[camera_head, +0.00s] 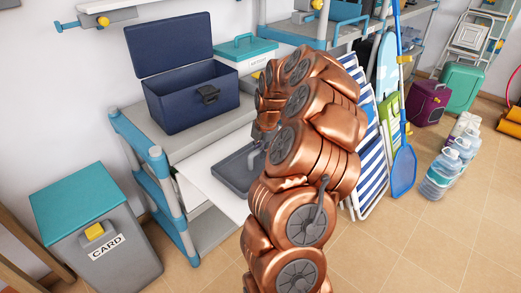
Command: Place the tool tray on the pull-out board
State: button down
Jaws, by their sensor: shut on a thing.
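The tool tray (230,176) is a dark grey, shallow tray with a raised grey handle. It is over the white pull-out board (203,187), which sticks out from the shelf unit below its grey top. I cannot tell whether the tray touches the board. My gripper (258,150) is at the tray's handle, shut on it, and mostly hidden behind my copper-coloured arm. The arm also hides the right part of the tray and of the board.
A navy box (192,97) with its lid open stands on the shelf top above the board. A grey bin (108,250) marked CARD stands at the lower left. Striped folding chairs (368,150), a blue net (403,170) and water bottles (440,175) are on the right. The tiled floor in front is clear.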

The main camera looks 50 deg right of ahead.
jog(key=shift+f, duration=0.15)
jog(key=c, duration=1.1)
grip_release()
jog(key=shift+s+a+r+b, duration=0.1)
jog(key=shift+s+r, duration=0.3)
jog(key=shift+r, duration=1.65)
jog(key=shift+s+d+r+b, duration=0.1)
jog(key=shift+s+r, duration=0.25)
jog(key=shift+r, duration=1.65)
jog(key=shift+s+a+r+b, duration=0.1)
jog(key=shift+s+r, duration=0.3)
jog(key=shift+r, duration=1.65)
